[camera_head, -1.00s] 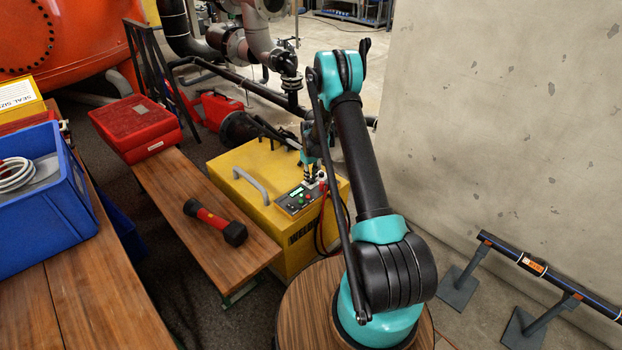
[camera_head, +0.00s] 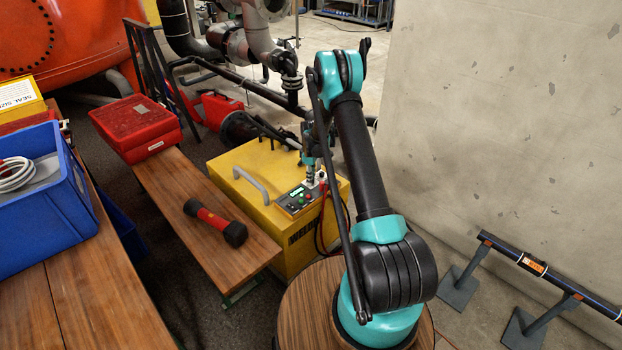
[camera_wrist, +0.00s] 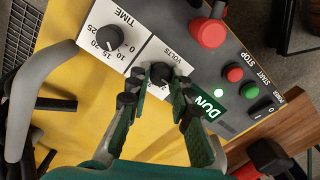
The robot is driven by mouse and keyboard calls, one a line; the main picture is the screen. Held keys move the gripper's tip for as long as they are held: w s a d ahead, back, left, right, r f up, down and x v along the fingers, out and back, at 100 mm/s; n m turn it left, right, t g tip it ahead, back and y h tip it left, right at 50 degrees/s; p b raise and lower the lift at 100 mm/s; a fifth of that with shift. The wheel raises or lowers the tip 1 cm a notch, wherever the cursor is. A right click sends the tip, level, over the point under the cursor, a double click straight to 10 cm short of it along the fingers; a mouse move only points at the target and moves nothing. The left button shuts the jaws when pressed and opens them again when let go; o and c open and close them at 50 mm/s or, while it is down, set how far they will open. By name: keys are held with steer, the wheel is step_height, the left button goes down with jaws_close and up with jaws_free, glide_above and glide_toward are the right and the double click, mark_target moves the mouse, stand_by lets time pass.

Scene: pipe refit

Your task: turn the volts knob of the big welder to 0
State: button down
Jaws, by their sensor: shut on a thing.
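The big yellow welder (camera_head: 270,176) stands between the wooden bench and the round wooden table, with its control panel (camera_head: 299,198) facing up. In the wrist view the black volts knob (camera_wrist: 161,73) sits on a white scale plate marked VOLTS. My gripper (camera_wrist: 159,88) is shut on this knob, with one finger on each side of it. The knob's pointer and most of its scale numbers are hidden by the fingers. In the head view my gripper (camera_head: 311,184) reaches down to the panel, and the knob is too small to make out.
A grey handle (camera_head: 250,182) rises from the welder's top. Red and black cables hang at its right.

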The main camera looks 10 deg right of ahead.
steer(key=c, duration=1.3)
jaws_free()
steer(key=shift+c, duration=0.2)
step_height(320, 180, up, 12)
